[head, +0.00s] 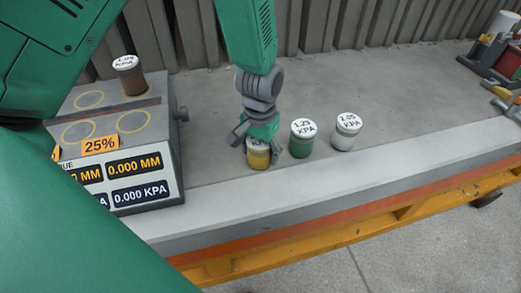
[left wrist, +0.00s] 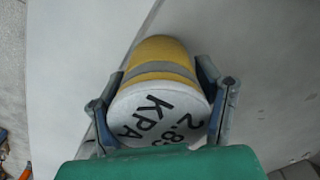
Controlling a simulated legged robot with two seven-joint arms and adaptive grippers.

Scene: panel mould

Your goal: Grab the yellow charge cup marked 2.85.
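The yellow charge cup (head: 258,155) stands on the grey bench, under my left gripper (head: 262,133). In the left wrist view the yellow cup (left wrist: 160,62) shows its white lid marked 2.85 KPA and a grey band. The left gripper's fingers (left wrist: 162,98) lie along both sides of the cup and appear to touch it, shut on it. In the head view the gripper hides the cup's top. My right gripper is not in view.
A grey display box (head: 150,185) with a brown cup (head: 129,76) is at left. The bench's front edge (head: 330,190) is near.

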